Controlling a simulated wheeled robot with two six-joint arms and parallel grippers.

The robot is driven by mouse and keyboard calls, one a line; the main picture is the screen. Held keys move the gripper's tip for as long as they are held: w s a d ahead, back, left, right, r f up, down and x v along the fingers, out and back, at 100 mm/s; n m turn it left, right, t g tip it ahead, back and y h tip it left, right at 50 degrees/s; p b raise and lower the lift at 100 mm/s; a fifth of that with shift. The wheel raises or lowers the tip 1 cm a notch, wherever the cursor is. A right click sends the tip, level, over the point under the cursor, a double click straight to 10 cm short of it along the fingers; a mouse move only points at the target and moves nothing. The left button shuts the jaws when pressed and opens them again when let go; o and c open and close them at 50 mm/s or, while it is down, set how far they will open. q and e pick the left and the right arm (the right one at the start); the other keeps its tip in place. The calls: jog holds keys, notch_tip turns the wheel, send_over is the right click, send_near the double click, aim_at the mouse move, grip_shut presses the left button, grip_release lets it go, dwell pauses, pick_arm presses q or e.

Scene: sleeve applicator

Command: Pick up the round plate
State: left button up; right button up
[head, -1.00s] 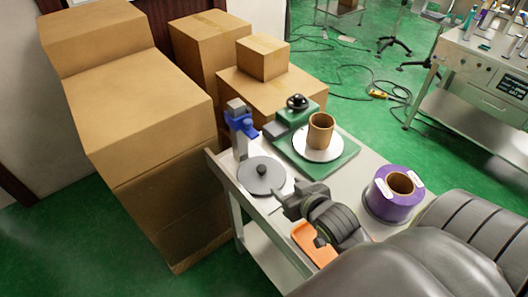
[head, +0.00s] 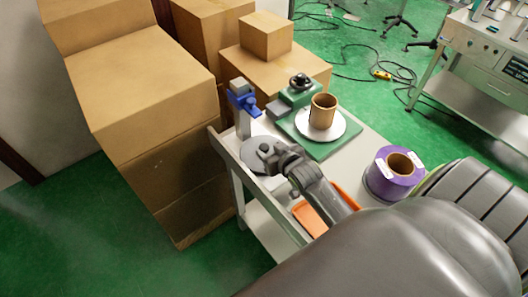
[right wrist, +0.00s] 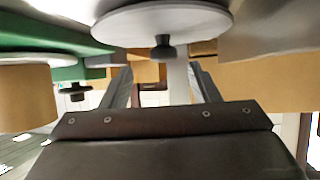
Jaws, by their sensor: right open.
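The round plate (head: 252,152) is a flat grey disc with a dark knob, lying on the cart's left end. My right gripper (head: 272,152) is over its right part and hides the knob in the head view. In the right wrist view, which looks upside down, the plate (right wrist: 160,20) is at the top with its knob (right wrist: 165,47). The open fingers of my right gripper (right wrist: 163,85) point toward the knob's area, with nothing between them. My left gripper is not in view.
A blue-and-grey post (head: 242,105) stands just behind the plate. A green base (head: 318,148) carries a white disc and a cardboard tube (head: 322,110). An orange tray (head: 308,220) lies under my arm; a purple roll (head: 378,183) is at right. Boxes (head: 140,85) stand left.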

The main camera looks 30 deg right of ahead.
aim_at(265, 148)
jog(key=shift+a+f+p+x, duration=0.1)
jog(key=shift+a+p+x, duration=0.1)
jog(key=shift+x, duration=1.1)
jog(key=shift+a+f+p+x, duration=0.1)
jog(key=shift+f+p+x, duration=0.05)
jog(key=shift+x, duration=1.2)
jog(key=shift+s, duration=0.1)
jog(key=c, duration=1.1)
jog(key=shift+c, duration=0.4)
jog(key=shift+r, duration=0.1)
